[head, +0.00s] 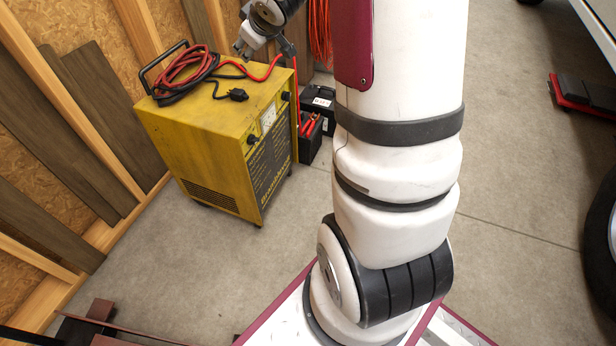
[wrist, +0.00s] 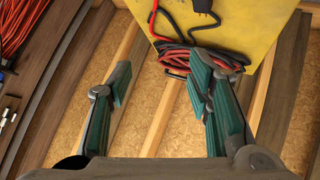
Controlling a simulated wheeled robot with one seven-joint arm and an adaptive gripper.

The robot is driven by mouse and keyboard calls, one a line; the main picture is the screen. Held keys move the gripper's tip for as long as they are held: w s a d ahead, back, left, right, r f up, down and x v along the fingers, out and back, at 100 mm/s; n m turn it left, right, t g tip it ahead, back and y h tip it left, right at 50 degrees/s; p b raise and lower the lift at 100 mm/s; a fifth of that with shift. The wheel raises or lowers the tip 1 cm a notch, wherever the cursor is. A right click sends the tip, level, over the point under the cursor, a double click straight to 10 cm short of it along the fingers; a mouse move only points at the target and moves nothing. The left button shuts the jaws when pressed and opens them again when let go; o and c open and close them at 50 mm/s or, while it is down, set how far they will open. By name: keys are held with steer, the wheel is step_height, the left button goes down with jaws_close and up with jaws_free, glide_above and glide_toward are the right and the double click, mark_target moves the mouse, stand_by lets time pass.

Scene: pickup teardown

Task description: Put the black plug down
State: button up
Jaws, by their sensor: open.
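The black plug (head: 238,95) lies on the top of the yellow charger (head: 183,135), near its front edge, at the end of a thin black cord. In the wrist view the plug (wrist: 203,5) shows at the top edge, partly cut off, on the yellow top (wrist: 250,25). My gripper (head: 264,48) is above the far side of the charger, apart from the plug. In the wrist view my gripper (wrist: 160,78) has its green-padded fingers wide apart, with nothing between them.
Red and black cables (head: 185,72) lie coiled on the charger by its black handle. Black batteries (head: 318,105) stand on the floor to its right. Wooden studs and boards (head: 75,120) line the wall at left. Concrete floor (head: 250,270) in front is clear.

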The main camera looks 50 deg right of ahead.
steer(key=s+a+r+m+g, duration=0.1)
steer(key=s+a+r+g, duration=0.1)
steer(key=s+a+r, duration=0.5)
steer(key=s+a+m+g, duration=0.1)
steer(key=s+a+g, duration=0.1)
steer(key=s+a, duration=0.65)
steer(key=s+a+g+y, duration=0.1)
steer(key=s+a, duration=0.3)
steer(key=s, duration=0.8)
steer(key=s+a+g+y, duration=0.2)
steer(key=s+a+g, duration=0.2)
steer(key=s, duration=0.9)
steer(key=shift+a+f, duration=0.25)
steer(key=shift+a, duration=0.55)
